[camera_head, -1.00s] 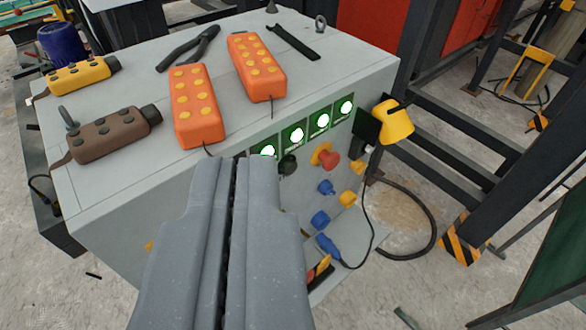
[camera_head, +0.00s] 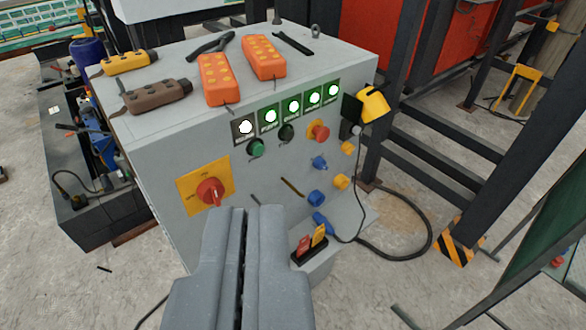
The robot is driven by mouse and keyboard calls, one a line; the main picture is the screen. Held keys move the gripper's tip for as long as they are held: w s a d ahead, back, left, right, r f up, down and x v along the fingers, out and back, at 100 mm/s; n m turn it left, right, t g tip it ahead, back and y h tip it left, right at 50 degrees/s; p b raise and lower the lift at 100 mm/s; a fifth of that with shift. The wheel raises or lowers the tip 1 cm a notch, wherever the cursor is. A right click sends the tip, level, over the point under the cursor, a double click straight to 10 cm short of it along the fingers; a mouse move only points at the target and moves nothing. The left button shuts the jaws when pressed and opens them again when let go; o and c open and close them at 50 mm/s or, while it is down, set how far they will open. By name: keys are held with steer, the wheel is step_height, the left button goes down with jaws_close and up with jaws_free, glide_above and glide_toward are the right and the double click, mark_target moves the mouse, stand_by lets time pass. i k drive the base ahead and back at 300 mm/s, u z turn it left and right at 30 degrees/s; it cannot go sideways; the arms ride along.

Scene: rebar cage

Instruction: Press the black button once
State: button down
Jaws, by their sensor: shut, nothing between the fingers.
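The black button (camera_head: 286,133) is a small dark knob on the front panel of the grey control cabinet (camera_head: 180,150). It sits below the row of lit indicators, between the green button (camera_head: 255,148) and the red emergency button on a yellow base (camera_head: 319,132). My gripper (camera_head: 258,210) is shut and empty. It is in the lower middle of the view, its tips below the black button in the picture and apart from it. The black button is fully visible.
A red rotary switch on a yellow plate (camera_head: 209,191) is left of my gripper. Blue knobs (camera_head: 319,163) and yellow knobs (camera_head: 341,181) are at the right. Orange pendants (camera_head: 217,80) lie on the cabinet top. A cable (camera_head: 428,235) loops on the floor at right.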

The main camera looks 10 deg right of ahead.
mark_target(288, 134)
steer(key=z, duration=0.05)
steer(key=k, duration=1.1)
steer(key=z, duration=1)
steer(key=i, duration=2)
steer(key=u, duration=1.6)
